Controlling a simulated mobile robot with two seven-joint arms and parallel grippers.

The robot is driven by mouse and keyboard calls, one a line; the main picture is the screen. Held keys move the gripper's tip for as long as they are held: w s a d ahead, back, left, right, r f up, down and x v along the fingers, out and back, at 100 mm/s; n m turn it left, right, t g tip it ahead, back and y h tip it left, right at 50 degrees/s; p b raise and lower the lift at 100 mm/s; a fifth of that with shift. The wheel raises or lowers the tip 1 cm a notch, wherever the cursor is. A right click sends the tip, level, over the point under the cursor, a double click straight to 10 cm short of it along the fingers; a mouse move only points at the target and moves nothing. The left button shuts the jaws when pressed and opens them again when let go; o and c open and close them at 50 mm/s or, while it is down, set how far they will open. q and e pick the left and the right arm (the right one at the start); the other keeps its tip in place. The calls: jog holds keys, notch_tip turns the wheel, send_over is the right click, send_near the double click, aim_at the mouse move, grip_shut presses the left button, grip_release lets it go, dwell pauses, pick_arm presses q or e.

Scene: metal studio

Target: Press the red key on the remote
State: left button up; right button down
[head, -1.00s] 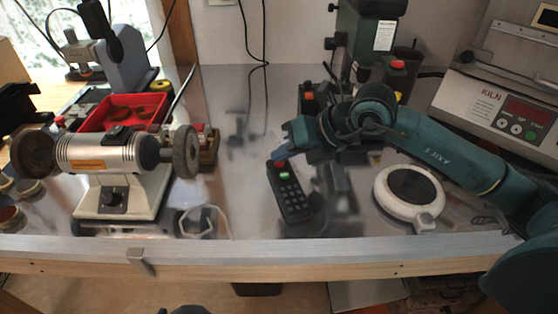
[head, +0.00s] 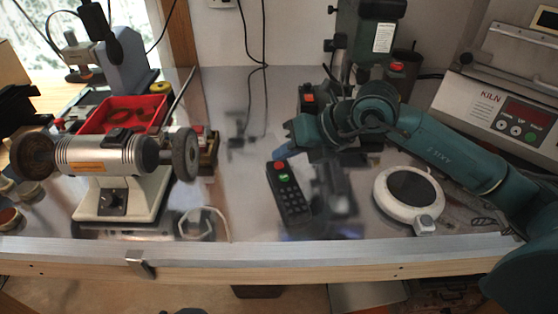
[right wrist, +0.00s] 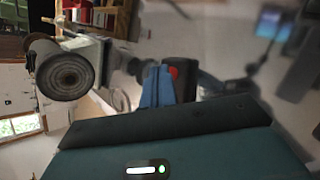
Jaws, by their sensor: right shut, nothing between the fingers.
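The remote (head: 291,196) is a slim black handset lying on the metal bench top, its keys facing up. Its red key (head: 280,166) is at the far end, with a green key (head: 283,177) just nearer. My right gripper (head: 279,156) has its blue fingertips together right by the red key, at its far side. In the right wrist view, the shut blue fingers (right wrist: 157,88) are beside the red key (right wrist: 173,72) on the dark remote (right wrist: 184,88). I cannot tell whether they touch it. My left gripper is not in view.
A bench grinder (head: 110,155) and a red tray (head: 120,113) stand to the left. A round white device (head: 437,205) lies right of the remote, under my right forearm. A kiln (head: 500,105) is at the far right. Bench between grinder and remote is mostly clear.

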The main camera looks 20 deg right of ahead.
aim_at(285, 168)
notch_tip(285, 168, up, 6)
jog(key=p, duration=0.4)
dwell(0.5)
dwell(1.1)
jog(key=shift+a, duration=0.1)
dwell(0.5)
